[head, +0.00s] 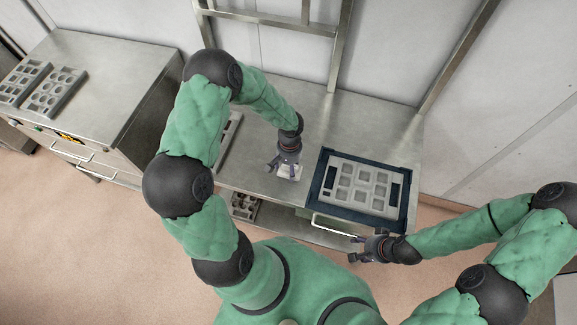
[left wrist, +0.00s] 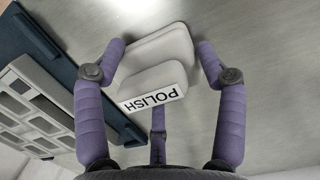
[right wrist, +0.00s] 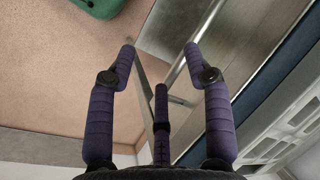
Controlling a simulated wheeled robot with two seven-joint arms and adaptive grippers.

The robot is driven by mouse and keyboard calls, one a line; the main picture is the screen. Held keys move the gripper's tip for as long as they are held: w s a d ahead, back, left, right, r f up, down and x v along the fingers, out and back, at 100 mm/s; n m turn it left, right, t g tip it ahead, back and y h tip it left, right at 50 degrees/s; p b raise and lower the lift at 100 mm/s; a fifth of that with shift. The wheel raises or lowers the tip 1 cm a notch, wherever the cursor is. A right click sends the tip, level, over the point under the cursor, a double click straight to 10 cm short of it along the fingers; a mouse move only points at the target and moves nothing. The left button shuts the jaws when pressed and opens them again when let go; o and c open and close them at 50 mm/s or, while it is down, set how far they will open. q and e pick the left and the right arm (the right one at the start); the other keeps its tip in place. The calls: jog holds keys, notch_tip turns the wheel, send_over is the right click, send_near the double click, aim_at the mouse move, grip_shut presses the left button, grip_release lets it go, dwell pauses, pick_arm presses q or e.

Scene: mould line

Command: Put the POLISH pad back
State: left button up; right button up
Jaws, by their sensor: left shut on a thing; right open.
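The POLISH pad (left wrist: 155,78) is a pale grey pad with a white label reading POLISH. In the left wrist view it sits between the fingers of my left gripper (left wrist: 158,62), which is shut on it. In the head view the pad (head: 289,172) shows under my left gripper (head: 287,163), over the bench left of the framed tray. I cannot tell whether it touches the bench. My right gripper (head: 362,248) is open and empty at the bench's front edge, below the tray; its fingers also show in the right wrist view (right wrist: 160,50).
A dark-framed tray (head: 316,193) with a grey insert of several recesses lies on the steel bench (head: 257,150). A pale tray (head: 231,135) is partly hidden behind my left arm. Mould trays (head: 57,92) stand on the left cabinet. A metal frame rises behind the bench.

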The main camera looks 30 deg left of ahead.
pick_arm(q)
jog(key=o, duration=1)
jog(key=shift+f, duration=0.1)
jog(key=shift+r, duration=0.35)
jog(key=r, duration=0.7)
jog(key=w+r, duration=0.1)
jog(key=r, duration=0.3)
jog(key=shift+w+a+r, duration=0.1)
jog(key=shift+a+r, duration=0.1)
jog(key=shift+r, duration=0.1)
